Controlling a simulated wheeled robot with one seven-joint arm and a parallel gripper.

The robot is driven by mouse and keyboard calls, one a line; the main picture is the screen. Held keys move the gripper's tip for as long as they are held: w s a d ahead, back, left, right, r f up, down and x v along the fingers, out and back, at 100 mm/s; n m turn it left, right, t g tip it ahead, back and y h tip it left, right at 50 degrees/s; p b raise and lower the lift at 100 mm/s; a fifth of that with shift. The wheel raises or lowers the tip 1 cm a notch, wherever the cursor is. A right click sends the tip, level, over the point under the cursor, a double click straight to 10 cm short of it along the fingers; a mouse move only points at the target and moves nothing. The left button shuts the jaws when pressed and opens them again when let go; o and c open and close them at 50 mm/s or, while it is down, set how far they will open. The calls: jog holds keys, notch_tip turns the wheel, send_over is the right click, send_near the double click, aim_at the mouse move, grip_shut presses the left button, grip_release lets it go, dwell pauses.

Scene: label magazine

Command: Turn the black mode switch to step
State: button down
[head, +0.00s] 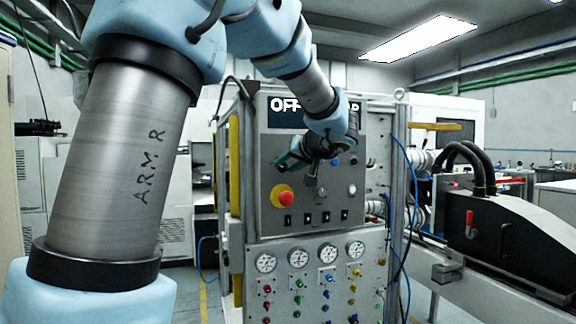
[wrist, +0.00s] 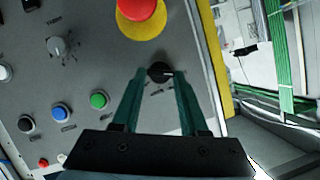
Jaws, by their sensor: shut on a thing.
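The black mode switch (wrist: 158,70) is a small round knob on the grey panel in the wrist view, with a light pointer mark toward the picture's right. Small markings around it are too small to read. My gripper (wrist: 160,77) has its two green fingers on either side of the knob, closed on it at the tips. In the head view my gripper (head: 281,162) is at the upper left of the control panel (head: 262,222), and the switch is hidden behind it. The panel display (head: 285,106) reads "OFF" on its left; my arm covers its middle.
A red emergency button on a yellow base (head: 283,196) sits close to my gripper. The wrist view shows a grey dial (wrist: 58,46), a blue button (wrist: 61,111) and a green button (wrist: 99,99). A yellow post (head: 235,165) stands along the panel's left edge.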

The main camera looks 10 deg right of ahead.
jog(key=shift+f+b, duration=0.1)
jog(key=shift+b, duration=0.25)
jog(key=m+b, duration=0.1)
jog(key=b, duration=0.1)
jog(key=m+y+b, duration=0.1)
jog(key=shift+d+f+b, duration=0.2)
jog(key=shift+f+b, duration=0.1)
jog(key=shift+b, duration=0.05)
jog(key=m+y+b, duration=0.1)
jog(key=m+b, duration=0.1)
jog(key=m+t+y+b, duration=0.1)
jog(key=m+b, duration=0.1)
jog(key=b, duration=0.1)
jog(key=shift+d+f+y, duration=0.15)
jog(key=shift+d+y, duration=0.05)
jog(key=shift+y, duration=0.2)
jog(key=m+b, duration=0.2)
jog(key=m+t+y+b, duration=0.1)
jog(key=m+b, duration=0.1)
jog(key=shift+f+m+t, duration=0.2)
jog(key=shift+m+t, duration=0.1)
jog(key=shift+m, duration=0.1)
jog(key=shift+f+m+t+y+b, duration=0.15)
jog(key=shift+m+t+b, duration=0.35)
jog(key=shift+m, duration=0.45)
jog(key=shift+r+m+t+y+b, duration=0.15)
jog(key=shift+m+t+b, duration=0.15)
jog(key=shift+m+b, duration=0.55)
jog(key=shift+m, duration=0.3)
